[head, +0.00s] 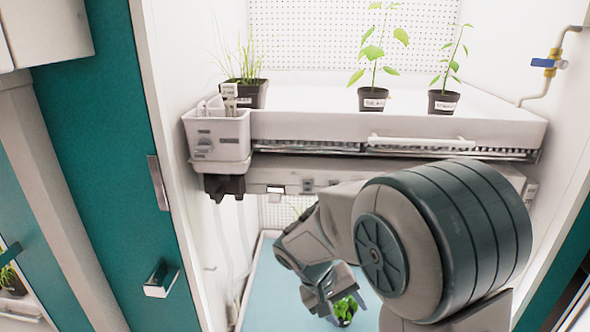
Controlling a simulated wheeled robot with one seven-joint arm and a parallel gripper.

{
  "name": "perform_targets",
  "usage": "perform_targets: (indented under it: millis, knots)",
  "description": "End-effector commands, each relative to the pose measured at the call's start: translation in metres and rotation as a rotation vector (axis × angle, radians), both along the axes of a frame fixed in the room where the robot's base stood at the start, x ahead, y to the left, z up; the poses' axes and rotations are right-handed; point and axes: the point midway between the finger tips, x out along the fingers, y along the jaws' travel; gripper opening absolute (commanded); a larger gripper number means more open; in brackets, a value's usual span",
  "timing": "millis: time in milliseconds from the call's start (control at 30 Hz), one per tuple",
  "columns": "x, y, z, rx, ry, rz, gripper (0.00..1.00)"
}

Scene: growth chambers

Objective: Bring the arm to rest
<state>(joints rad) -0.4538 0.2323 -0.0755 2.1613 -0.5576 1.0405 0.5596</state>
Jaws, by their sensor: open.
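My arm reaches into the open growth chamber from the lower right, its large grey joint filling much of the lower right of the head view. My gripper (333,297) is low in the chamber, pointing down over the lower shelf. A small leafy plant in a dark pot (345,312) stands right by the gripper's fingers. The fingers partly overlap the plant in the picture, and I cannot tell whether they touch it. The gripper is open.
The upper shelf (480,115) holds a grassy pot (250,92) and two labelled seedlings (374,98) (443,102). A white bin (218,140) hangs at its left front corner. The blue lower shelf (262,290) is clear at left. The chamber's side walls stand close on both sides.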

Motion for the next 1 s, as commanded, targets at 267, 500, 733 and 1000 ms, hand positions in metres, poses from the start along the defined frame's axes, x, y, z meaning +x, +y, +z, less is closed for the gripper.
perform_targets:
  millis: [267,500,733,1000]
  knots:
    - [-0.051,-0.030,0.083,0.248,-0.058,-0.086,0.54]
    - [-0.093,-0.042,0.136,0.427,-0.168,-0.121,0.54]
    - [-0.119,-0.044,0.165,0.527,-0.268,-0.126,0.54]
    - [-0.126,-0.042,0.170,0.552,-0.298,-0.123,0.54]
